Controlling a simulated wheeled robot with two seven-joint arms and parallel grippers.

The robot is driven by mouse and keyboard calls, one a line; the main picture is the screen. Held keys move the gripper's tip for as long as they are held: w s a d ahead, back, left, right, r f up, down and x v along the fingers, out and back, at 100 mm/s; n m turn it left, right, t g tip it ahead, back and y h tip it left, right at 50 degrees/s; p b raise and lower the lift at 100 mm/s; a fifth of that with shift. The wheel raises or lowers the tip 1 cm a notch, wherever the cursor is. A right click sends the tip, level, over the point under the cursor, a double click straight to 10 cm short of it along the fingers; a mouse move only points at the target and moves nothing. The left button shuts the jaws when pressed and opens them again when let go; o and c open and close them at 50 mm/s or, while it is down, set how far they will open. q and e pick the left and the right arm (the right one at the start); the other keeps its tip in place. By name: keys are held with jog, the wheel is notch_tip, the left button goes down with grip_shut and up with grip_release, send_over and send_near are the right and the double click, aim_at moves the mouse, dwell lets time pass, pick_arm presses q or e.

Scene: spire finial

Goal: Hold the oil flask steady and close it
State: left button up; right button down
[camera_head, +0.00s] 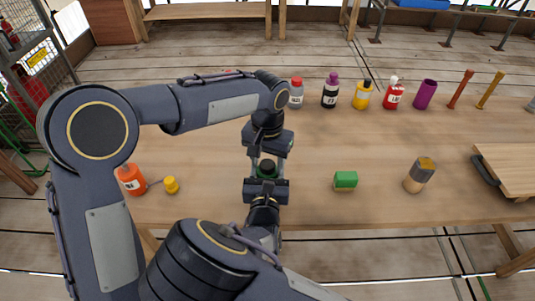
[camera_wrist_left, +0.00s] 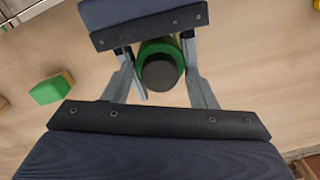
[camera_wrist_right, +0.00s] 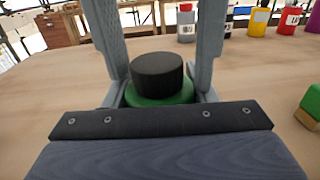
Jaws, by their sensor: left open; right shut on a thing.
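The oil flask appears to be the green container with a round black cap on top. In the head view the cap (camera_head: 267,167) shows between my two grippers, and most of the flask is hidden. My right gripper (camera_head: 265,180) is shut on the flask from the near side; the green body (camera_wrist_right: 160,98) shows below the cap (camera_wrist_right: 158,72) in the right wrist view. My left gripper (camera_head: 268,153) is open on the far side. In the left wrist view its fingers stand apart on either side of the cap (camera_wrist_left: 159,73). I cannot tell whether the cap is fully seated.
An orange bottle (camera_head: 130,180) and a yellow cap (camera_head: 171,185) are at the left. Several bottles, including a red one (camera_head: 394,95), line the back. A wooden board (camera_head: 510,165) is far right.

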pick_arm(q)
jog(key=c, duration=1)
jog(key=o, duration=1.2)
jog(key=shift+c, duration=0.2)
jog(key=shift+r, duration=0.1)
notch_tip(320, 180, up, 12)
pick_arm(e)
jog(key=c, duration=0.5)
grip_release()
jog(key=shift+s, duration=0.1)
